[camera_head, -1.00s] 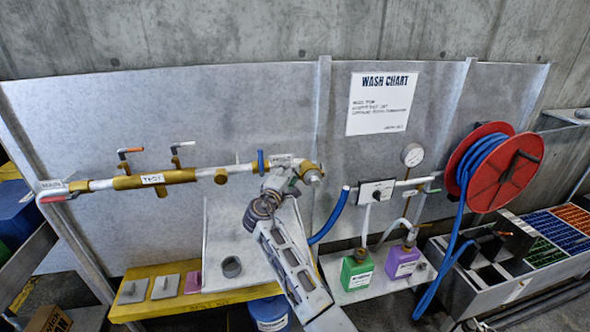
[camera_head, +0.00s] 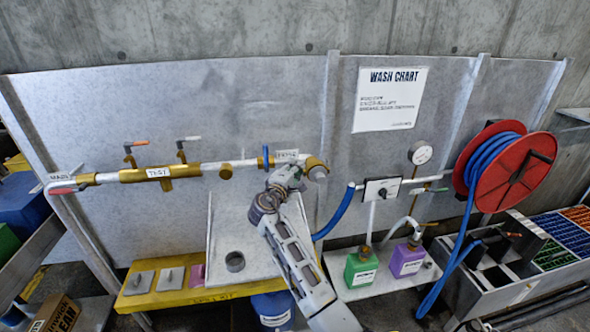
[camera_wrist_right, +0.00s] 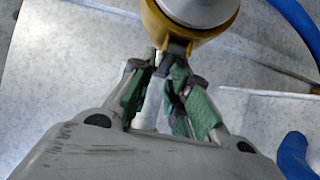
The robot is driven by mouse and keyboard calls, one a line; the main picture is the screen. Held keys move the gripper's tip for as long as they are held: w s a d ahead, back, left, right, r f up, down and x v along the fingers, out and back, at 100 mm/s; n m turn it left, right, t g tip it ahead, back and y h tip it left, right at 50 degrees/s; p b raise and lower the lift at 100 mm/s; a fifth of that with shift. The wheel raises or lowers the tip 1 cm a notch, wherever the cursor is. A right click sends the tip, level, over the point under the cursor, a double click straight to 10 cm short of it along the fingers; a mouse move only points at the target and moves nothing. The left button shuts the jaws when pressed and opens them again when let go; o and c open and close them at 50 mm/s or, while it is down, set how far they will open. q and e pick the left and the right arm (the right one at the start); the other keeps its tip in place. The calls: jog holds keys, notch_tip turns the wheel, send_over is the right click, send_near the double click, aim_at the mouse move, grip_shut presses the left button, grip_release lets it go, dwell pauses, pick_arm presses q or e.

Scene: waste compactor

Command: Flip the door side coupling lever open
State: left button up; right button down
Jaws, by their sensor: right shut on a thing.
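A brass coupling (camera_head: 316,162) with a pale end sits at the right end of the wall pipe, next to a small label (camera_head: 287,155) too blurred to read. My right gripper (camera_head: 290,172) is at this coupling, reaching up from below and hiding part of it. In the right wrist view, the yellow coupling (camera_wrist_right: 185,40) is at the top, and a pale lever (camera_wrist_right: 152,103) hangs from it. My right gripper (camera_wrist_right: 160,95) has its green-padded fingers closed around this lever. The lever's lower end is hidden by the gripper body. My left gripper is not in view.
A blue hose (camera_head: 335,218) curves close on the right. A yellow shelf (camera_head: 190,295) lies below.

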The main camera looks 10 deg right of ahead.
jog(key=shift+f, duration=0.1)
jog(key=shift+s+a+n+y+p, duration=0.25)
jog(key=shift+s+n+y+p, duration=0.45)
jog(key=shift+n+y, duration=2.05)
jog(key=shift+s+a+n+y+p, duration=0.2)
jog(key=shift+s+n+y+p, duration=0.5)
jog(key=shift+n+y, duration=2.05)
jog(key=shift+s+a+n+y+p, duration=0.25)
jog(key=shift+s+n+y+p, duration=0.65)
jog(key=shift+y, duration=3.4)
jog(key=shift+f+n+g+y+b, duration=0.1)
jog(key=shift+n+g+y+b, duration=0.3)
jog(key=shift+n+y, duration=0.25)
